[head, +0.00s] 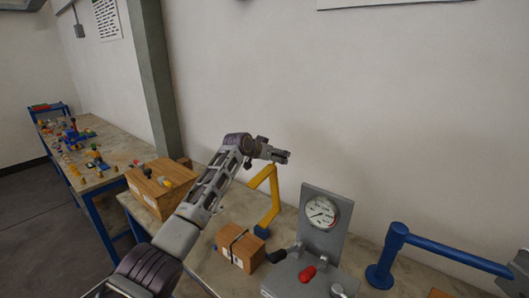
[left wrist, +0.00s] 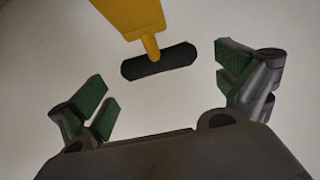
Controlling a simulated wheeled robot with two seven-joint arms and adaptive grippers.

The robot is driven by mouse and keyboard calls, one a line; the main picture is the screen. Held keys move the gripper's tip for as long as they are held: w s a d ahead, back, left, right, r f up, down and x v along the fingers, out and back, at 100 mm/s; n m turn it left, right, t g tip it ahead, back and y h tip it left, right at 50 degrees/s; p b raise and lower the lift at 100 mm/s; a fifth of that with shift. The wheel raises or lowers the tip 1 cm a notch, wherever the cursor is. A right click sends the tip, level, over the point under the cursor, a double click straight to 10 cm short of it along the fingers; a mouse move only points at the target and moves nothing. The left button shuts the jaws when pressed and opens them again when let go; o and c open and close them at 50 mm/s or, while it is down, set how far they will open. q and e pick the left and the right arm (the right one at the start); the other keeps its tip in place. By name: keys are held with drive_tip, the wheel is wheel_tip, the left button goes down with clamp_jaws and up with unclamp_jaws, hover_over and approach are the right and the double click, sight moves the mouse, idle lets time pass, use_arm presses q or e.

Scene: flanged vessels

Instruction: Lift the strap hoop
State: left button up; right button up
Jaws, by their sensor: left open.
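A small wooden box (head: 240,250) stands on the bench with a thin dark strap (head: 234,243) around it. The strap looks like the hoop, but its shape is too small to tell clearly. My left gripper (head: 282,156) is open and empty, well above and behind the box, close to the top of a yellow bent arm (head: 272,190). In the left wrist view, my open fingers (left wrist: 162,88) stand either side of a black rounded bar (left wrist: 160,62) on the end of a yellow piece (left wrist: 130,14). The strap is not in that view. My right gripper is not in view.
A gauge panel (head: 324,217) with red and black knobs stands right of the box. A blue pipe (head: 440,250) is farther right. A larger wooden box (head: 160,190) stands left. The white wall (head: 400,110) closes off the back.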

use_arm(q)
drive_tip(key=shift+v, duration=3.5)
